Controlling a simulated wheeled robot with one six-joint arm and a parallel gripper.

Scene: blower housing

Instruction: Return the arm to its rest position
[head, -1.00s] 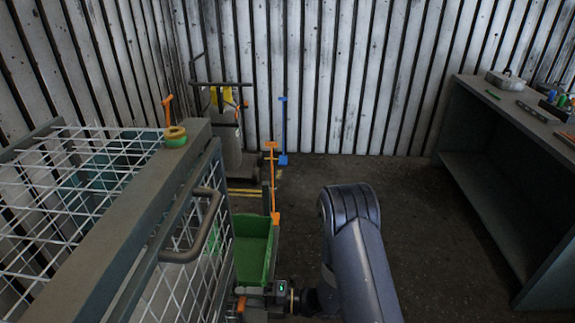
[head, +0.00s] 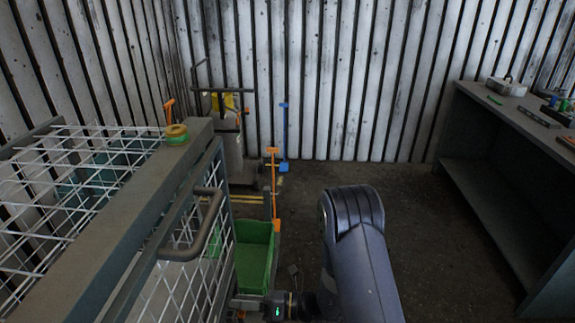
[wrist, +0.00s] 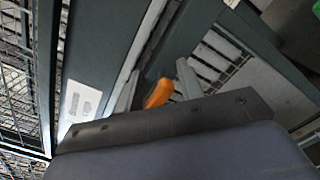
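My arm (head: 362,255) reaches forward and down at the bottom centre of the head view. Its wrist, with a small green light, is low beside the cage, and the fingers are hard to make out there. In the wrist view my gripper (wrist: 158,70) shows two grey fingers standing apart. An orange piece (wrist: 160,93) shows between them with gaps on both sides, and I see no finger closed on it. A small orange bit also shows at the bottom of the head view (head: 240,314), left of the wrist.
A mesh cage (head: 130,215) with a grey handle (head: 205,225) stands close on the left. A green bin (head: 254,255) is just beyond my wrist. Orange (head: 274,190) and blue (head: 284,135) posts stand behind. A workbench (head: 500,130) is at right; the floor between is clear.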

